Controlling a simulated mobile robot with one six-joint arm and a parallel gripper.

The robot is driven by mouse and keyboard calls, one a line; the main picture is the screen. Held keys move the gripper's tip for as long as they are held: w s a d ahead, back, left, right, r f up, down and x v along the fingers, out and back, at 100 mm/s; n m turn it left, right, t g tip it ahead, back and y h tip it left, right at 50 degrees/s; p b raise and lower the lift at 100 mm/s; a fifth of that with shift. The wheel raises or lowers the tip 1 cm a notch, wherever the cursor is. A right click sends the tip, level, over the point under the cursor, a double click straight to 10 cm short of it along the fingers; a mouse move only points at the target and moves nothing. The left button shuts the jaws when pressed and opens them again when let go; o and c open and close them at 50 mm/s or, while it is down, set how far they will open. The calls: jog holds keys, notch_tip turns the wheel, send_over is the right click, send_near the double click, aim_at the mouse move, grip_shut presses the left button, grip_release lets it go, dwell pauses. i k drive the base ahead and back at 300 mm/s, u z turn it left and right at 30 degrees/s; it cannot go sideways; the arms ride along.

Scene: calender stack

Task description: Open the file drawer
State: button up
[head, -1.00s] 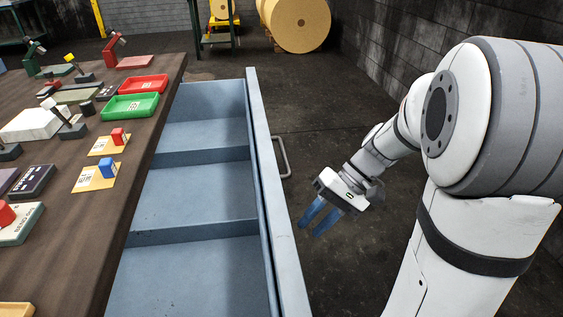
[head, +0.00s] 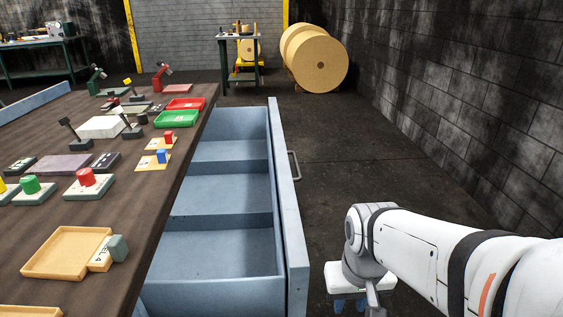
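The blue-grey file drawer (head: 288,205) stands pulled out from the right side of the brown table. Its inside shows empty compartments split by cross dividers. Its grey bar handle (head: 294,165) is on the outer face of the front panel, toward the far end. My gripper (head: 350,304) is low at the bottom of the head view, right of the drawer's near end and apart from the handle. Its two blue fingers show spread with a gap and nothing between them; their tips are cut off or nearly so by the frame edge.
The brown table (head: 140,215) carries stamps, a red tray (head: 185,103), a green tray (head: 177,119) and a tan tray (head: 68,252). Another blue-grey panel (head: 35,104) shows at the table's far left. Dark floor (head: 345,150) lies clear between the drawer and the block wall.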

aim_at(231, 243)
jog(key=z, duration=0.1)
jog(key=k, duration=0.4)
jog(key=u, duration=1.5)
jog(key=k, duration=1.1)
jog(key=z, duration=1.2)
jog(key=i, duration=1.65)
jog(key=z, duration=0.1)
